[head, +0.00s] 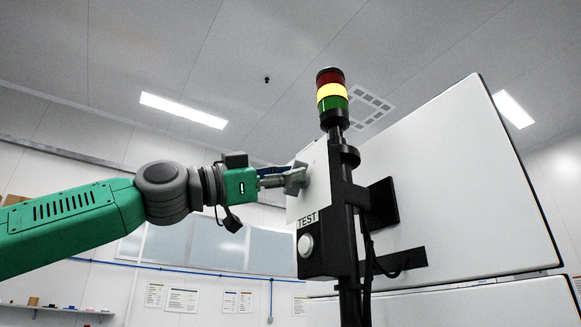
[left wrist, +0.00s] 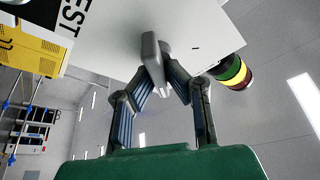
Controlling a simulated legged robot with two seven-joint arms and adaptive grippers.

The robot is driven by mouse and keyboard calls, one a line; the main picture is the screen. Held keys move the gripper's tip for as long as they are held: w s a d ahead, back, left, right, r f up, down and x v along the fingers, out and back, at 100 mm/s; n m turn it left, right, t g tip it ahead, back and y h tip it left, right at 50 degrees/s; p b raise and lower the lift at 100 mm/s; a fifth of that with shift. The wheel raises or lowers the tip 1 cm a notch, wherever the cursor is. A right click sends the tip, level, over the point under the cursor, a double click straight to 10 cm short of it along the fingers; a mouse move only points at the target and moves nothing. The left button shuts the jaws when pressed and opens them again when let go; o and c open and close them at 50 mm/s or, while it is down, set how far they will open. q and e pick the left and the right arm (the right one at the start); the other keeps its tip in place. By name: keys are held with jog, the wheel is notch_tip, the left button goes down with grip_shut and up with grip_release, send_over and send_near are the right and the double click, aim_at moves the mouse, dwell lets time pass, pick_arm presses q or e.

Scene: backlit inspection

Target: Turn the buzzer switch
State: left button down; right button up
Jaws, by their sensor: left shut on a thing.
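The buzzer switch (left wrist: 153,58) is a grey lever-like knob on a white panel (left wrist: 100,45). My left gripper (left wrist: 158,85) is shut on this knob, with a blue-padded finger on each side of it. In the head view my left gripper (head: 283,180) reaches the panel from the left, and its fingers partly hide the knob (head: 297,178). My right gripper is not in view.
A signal tower (head: 332,97) with red, lit yellow and green sections stands on a black pole (head: 349,240) right of the gripper. Large white panels (head: 470,180) stand behind it. A black cable (head: 385,268) hangs by the pole. Free space lies below my left arm.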

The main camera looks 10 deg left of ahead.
pick_arm(q)
jog(key=shift+w+f+m+g+p, duration=0.1)
jog(key=shift+f+m+g+p, duration=0.15)
jog(key=shift+m, duration=0.25)
jog(key=shift+w+f+m+g+p, duration=0.1)
jog(key=shift+m+g+p, duration=0.15)
jog(key=shift+m, duration=0.25)
jog(key=shift+d, duration=0.1)
jog(key=c, duration=1.8)
grip_release()
jog(key=shift+c, duration=0.2)
jog(key=shift+o, duration=1.1)
jog(key=shift+w, duration=0.25)
jog(key=shift+s+a+r, duration=0.1)
jog(key=shift+s+a, duration=0.15)
jog(key=shift+s, duration=0.1)
jog(key=v, duration=1.1)
jog(key=shift+w+f, duration=0.2)
jog(key=shift+f, duration=0.05)
